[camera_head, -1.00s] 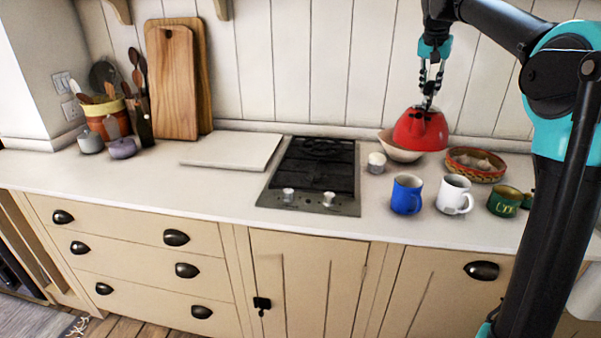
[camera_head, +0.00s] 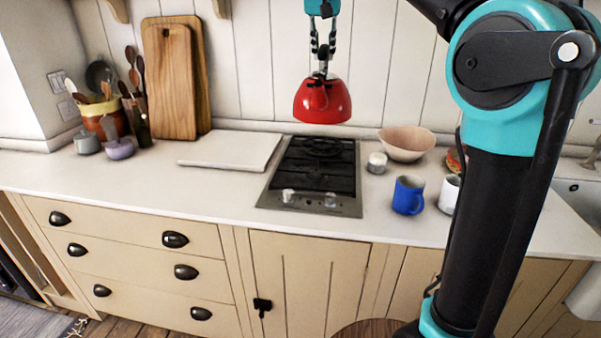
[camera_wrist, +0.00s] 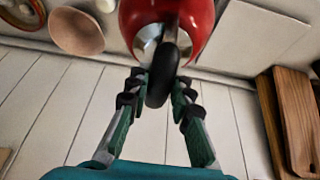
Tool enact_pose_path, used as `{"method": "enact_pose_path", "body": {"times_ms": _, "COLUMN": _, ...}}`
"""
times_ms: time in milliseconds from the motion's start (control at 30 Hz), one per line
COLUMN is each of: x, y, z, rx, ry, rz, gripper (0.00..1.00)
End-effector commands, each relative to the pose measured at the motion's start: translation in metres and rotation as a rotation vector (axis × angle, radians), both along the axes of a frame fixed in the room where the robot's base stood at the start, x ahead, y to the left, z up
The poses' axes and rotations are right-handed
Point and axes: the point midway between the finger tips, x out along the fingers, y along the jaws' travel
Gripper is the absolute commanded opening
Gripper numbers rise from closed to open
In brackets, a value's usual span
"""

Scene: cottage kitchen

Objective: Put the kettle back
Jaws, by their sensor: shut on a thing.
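The red kettle (camera_head: 322,101) hangs upright from my gripper (camera_head: 322,62) in the head view, in the air in front of the wall and over the back of the hob (camera_head: 311,178). My gripper is shut on the kettle's dark handle. The wrist view shows both fingers (camera_wrist: 160,92) around the black handle, with the red body of the kettle (camera_wrist: 192,22) beyond them. The kettle does not touch the hob, whose dark grate is bare.
A pinkish bowl (camera_head: 407,145), a small white pot (camera_head: 377,163), a blue mug (camera_head: 408,195) and a partly hidden white mug (camera_head: 449,194) stand right of the hob. A white board (camera_head: 231,150) lies left of it. Wooden cutting boards (camera_head: 170,80) lean on the wall.

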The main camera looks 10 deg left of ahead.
Motion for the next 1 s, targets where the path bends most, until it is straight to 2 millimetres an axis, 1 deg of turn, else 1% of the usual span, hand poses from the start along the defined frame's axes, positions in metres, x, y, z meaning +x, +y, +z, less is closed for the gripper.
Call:
{"method": "enact_pose_path", "body": {"times_ms": 100, "x": -0.006, "y": 0.003, "z": 0.004, "rx": 0.000, "ry": -0.002, "rz": 0.008, "gripper": 0.00}}
{"method": "enact_pose_path", "body": {"times_ms": 233, "x": -0.007, "y": 0.004, "z": 0.005, "rx": 0.000, "ry": -0.002, "rz": 0.010, "gripper": 0.00}}
{"method": "enact_pose_path", "body": {"times_ms": 367, "x": -0.007, "y": 0.004, "z": -0.003, "rx": 0.000, "ry": -0.002, "rz": 0.010, "gripper": 0.00}}
{"method": "enact_pose_path", "body": {"times_ms": 467, "x": -0.007, "y": 0.003, "z": -0.017, "rx": 0.000, "ry": -0.002, "rz": 0.010, "gripper": 0.00}}
{"method": "enact_pose_path", "body": {"times_ms": 1000, "x": -0.007, "y": 0.004, "z": -0.125, "rx": 0.000, "ry": -0.002, "rz": 0.010, "gripper": 0.00}}
